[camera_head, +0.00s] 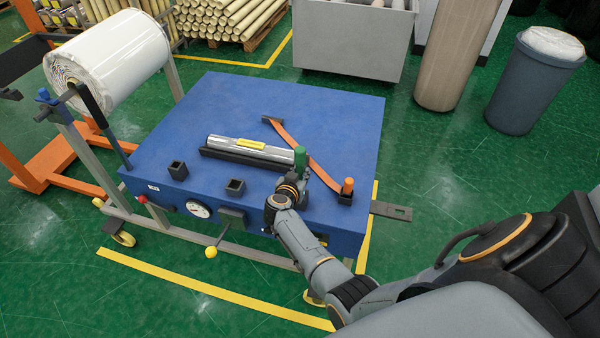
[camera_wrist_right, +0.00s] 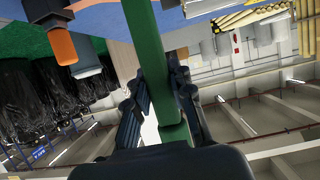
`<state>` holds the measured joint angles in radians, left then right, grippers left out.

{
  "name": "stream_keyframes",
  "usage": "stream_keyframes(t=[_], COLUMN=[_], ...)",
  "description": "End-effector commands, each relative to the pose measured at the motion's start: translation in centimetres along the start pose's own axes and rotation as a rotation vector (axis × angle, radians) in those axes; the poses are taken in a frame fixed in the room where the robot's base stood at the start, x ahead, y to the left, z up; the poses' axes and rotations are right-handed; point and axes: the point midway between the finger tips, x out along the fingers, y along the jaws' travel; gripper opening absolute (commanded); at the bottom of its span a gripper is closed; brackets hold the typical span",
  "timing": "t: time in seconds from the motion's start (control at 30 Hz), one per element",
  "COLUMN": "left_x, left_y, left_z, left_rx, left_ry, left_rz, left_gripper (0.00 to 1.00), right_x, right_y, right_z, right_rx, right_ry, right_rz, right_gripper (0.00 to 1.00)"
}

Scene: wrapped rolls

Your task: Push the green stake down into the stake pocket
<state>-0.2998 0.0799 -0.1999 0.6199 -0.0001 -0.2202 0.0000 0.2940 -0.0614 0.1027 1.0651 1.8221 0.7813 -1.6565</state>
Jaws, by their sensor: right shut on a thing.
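The green stake (camera_head: 300,156) stands roughly upright near the front edge of the blue table, at the right end of the wrapped roll. My right gripper (camera_head: 298,176) is shut on it; its green shaft also shows between the two fingers in the right wrist view (camera_wrist_right: 152,52). The stake's lower end, and any stake pocket under it, is hidden by my gripper and wrist in the head view. Other stake pockets are the empty black square ones at left (camera_head: 178,171) and middle (camera_head: 235,186). My left gripper is not in view.
The silver wrapped roll (camera_head: 228,143) lies in a dark cradle. A gauge (camera_head: 199,209) and a yellow-knobbed lever (camera_head: 211,252) are on the table's front.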

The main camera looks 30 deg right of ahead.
Motion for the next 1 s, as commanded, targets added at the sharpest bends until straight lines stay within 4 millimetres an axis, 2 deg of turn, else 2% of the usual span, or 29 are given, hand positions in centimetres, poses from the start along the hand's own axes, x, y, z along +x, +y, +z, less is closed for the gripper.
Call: stream_keyframes(t=[0.23, 0.27, 0.37, 0.77, 0.87, 1.0], left_x=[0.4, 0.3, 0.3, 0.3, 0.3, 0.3], left_y=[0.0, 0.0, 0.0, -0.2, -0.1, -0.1], left_z=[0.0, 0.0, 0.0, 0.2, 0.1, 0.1], left_rx=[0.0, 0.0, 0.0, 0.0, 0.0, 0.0], left_ry=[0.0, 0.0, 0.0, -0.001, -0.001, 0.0], left_rz=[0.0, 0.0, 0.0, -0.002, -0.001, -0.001], left_gripper=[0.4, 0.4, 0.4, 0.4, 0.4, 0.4], right_x=[0.3, 0.2, 0.2, 0.0, -0.4, -1.3], right_y=[-0.1, -0.1, 0.0, 0.0, -0.1, -0.1], right_z=[0.5, 0.4, 0.4, 0.1, -0.9, -3.1], right_rx=[0.001, 0.001, 0.001, 0.002, 0.006, 0.007], right_ry=[0.001, 0.002, 0.001, -0.001, -0.001, 0.001], right_rz=[-0.001, -0.001, -0.001, 0.0, 0.0, 0.0], right_gripper=[0.0, 0.28, 0.49, 0.49, 0.49, 0.49])
